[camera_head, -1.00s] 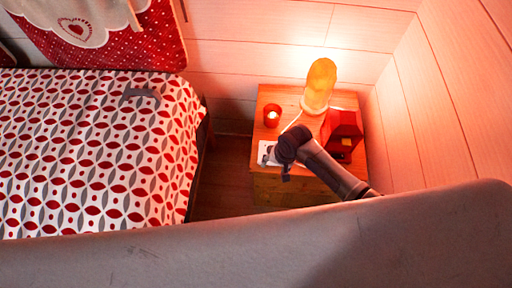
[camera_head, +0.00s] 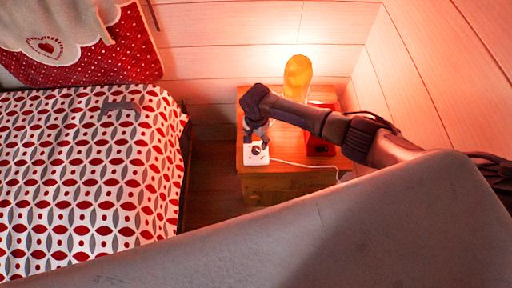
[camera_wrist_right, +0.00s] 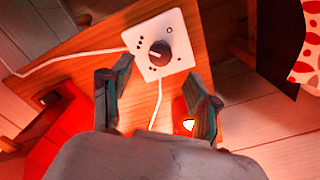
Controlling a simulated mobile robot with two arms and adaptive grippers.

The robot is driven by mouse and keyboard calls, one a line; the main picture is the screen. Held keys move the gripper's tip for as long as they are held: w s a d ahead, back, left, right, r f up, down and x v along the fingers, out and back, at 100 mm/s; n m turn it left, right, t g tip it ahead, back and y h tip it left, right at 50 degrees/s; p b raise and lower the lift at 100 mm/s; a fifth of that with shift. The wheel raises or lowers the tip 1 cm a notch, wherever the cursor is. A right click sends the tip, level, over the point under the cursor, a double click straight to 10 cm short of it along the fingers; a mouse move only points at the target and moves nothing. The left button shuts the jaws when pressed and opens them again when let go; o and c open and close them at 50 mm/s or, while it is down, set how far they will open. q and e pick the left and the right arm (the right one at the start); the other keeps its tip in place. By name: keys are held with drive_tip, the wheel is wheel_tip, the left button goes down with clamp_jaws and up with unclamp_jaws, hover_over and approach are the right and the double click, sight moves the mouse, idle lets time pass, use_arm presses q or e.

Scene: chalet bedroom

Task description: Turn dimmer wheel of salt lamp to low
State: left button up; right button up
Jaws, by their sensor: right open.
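The salt lamp (camera_head: 298,76) glows orange at the back of the wooden nightstand. Its dimmer is a white square plate (camera_head: 251,160) with a dark round wheel (camera_head: 257,151), near the nightstand's front left. In the right wrist view the plate (camera_wrist_right: 178,27) and the wheel (camera_wrist_right: 161,53) show clearly; a light mark on the wheel points left toward small dots. My right gripper (camera_head: 257,139) hangs over the dimmer. In the wrist view its fingers (camera_wrist_right: 158,75) are apart and empty, with the wheel ahead of the gap, apparently not touched. My left gripper is out of view.
A red object (camera_head: 321,147) stands at the nightstand's right, partly behind my arm. White cords (camera_wrist_right: 80,59) run from the plate. The bed (camera_head: 90,180) is at the left; a wall bounds the right.

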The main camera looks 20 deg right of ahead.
sight(256, 149)
wheel_tip(256, 149, down, 6)
drive_tip(key=shift+f+b, duration=0.1)
drive_tip(key=shift+b, duration=0.55)
drive_tip(key=shift+c, duration=0.4)
drive_tip(key=c, duration=1.1)
